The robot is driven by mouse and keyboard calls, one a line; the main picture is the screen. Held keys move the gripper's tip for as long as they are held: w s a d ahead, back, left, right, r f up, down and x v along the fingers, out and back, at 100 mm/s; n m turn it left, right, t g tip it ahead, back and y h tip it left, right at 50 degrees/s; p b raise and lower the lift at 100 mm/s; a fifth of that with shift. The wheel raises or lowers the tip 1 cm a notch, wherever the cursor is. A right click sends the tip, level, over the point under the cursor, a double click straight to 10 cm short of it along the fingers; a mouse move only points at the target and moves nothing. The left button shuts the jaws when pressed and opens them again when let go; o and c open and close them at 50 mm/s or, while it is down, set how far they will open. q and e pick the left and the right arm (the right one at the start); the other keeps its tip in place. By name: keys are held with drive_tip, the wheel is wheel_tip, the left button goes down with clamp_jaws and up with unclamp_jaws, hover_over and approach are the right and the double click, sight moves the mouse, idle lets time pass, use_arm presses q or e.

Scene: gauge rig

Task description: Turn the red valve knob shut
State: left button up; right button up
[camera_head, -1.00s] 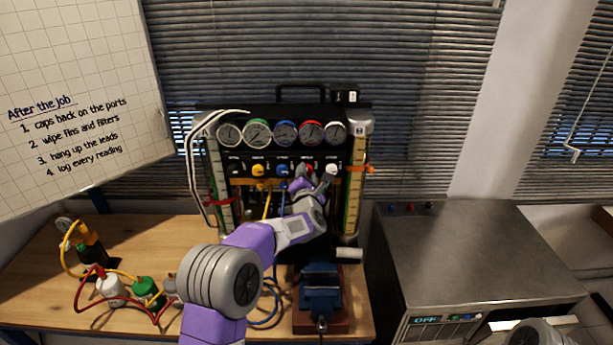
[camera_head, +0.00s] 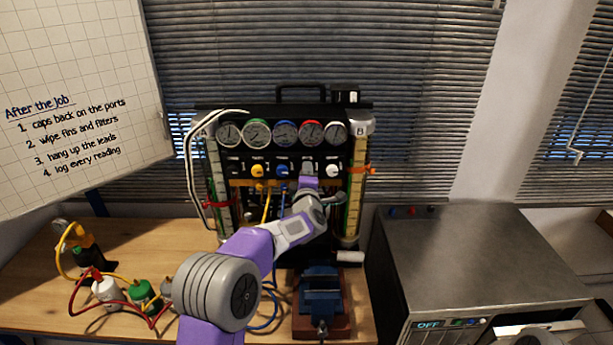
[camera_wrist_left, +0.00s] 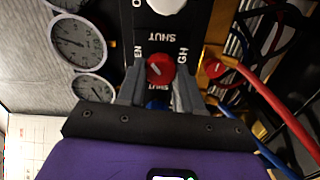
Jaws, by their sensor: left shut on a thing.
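The red valve knob (camera_wrist_left: 161,68) shows in the left wrist view on the black panel, with a small pale mark on its face and SHUT lettering beside it. My left gripper (camera_wrist_left: 160,82) has one finger on each side of the knob and is shut on it. In the head view my left gripper (camera_head: 307,171) is at the row of knobs, below the red-rimmed gauge, and hides the red knob. My right gripper is not in view.
A white knob (camera_head: 333,171) is close on the right of the gripper, blue (camera_head: 282,170) and yellow (camera_head: 257,170) knobs on the left. Gauges (camera_head: 285,133) sit above. A metal-topped unit (camera_head: 465,250) stands at right.

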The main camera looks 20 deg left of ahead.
use_arm(q)
drive_tip(key=shift+r+m+p, duration=0.15)
drive_tip(key=shift+m+p, duration=0.7)
drive_tip(key=shift+m, duration=2.85)
drive_tip(key=o, duration=1)
drive_tip(key=shift+o, duration=0.2)
drive_tip(key=shift+s, duration=0.1)
drive_tip(key=b+v, duration=0.1)
drive_tip(key=v, duration=0.6)
drive_tip(key=shift+s, duration=0.2)
drive_tip(key=shift+d, duration=0.1)
